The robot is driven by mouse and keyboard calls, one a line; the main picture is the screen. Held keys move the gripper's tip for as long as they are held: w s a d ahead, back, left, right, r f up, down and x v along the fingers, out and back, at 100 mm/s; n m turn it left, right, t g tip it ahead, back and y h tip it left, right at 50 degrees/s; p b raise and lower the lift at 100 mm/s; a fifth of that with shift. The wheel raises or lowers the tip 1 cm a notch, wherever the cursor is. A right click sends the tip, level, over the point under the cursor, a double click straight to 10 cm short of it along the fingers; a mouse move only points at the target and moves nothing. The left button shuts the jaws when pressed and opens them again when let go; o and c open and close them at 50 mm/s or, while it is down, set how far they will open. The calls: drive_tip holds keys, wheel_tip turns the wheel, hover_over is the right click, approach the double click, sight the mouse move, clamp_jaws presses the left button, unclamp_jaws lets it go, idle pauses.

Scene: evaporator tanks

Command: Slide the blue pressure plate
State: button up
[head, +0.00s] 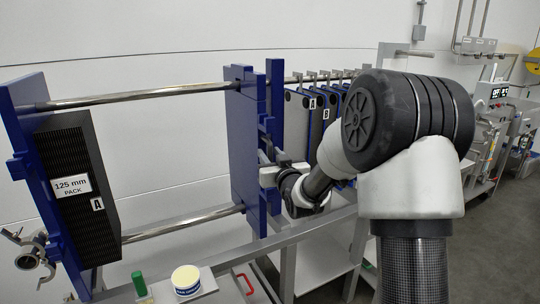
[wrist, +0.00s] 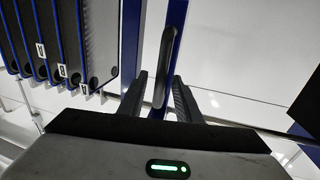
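The blue pressure plate (head: 240,150) stands upright on two horizontal steel rails, near the middle of the head view. In the wrist view it shows as a narrow blue upright strip (wrist: 174,20). A dark bar handle (wrist: 166,60) stands in front of that strip. My gripper (head: 268,176) is at the plate's right side, partly hidden by the plate's blue parts and my wrist. In the wrist view my gripper's (wrist: 158,82) two black fingers stand apart, one on each side of the handle.
A blue end plate (head: 30,150) with a black pack (head: 75,185) labelled 125 mm stands at the left. The rails (head: 150,94) between it and the pressure plate are clear. Several dark plates (head: 297,120) hang at the right.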

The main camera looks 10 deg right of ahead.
drive_tip(key=shift+w, duration=0.15)
drive_tip(key=shift+c, duration=0.4)
clamp_jaws()
drive_tip(key=s+a+b, duration=0.3)
drive_tip(key=s+a, duration=0.1)
drive_tip(key=a, duration=0.9)
drive_tip(key=s+a+b, duration=0.4)
drive_tip(key=a, duration=0.9)
drive_tip(key=shift+s, duration=0.25)
drive_tip(key=shift+f, duration=0.1)
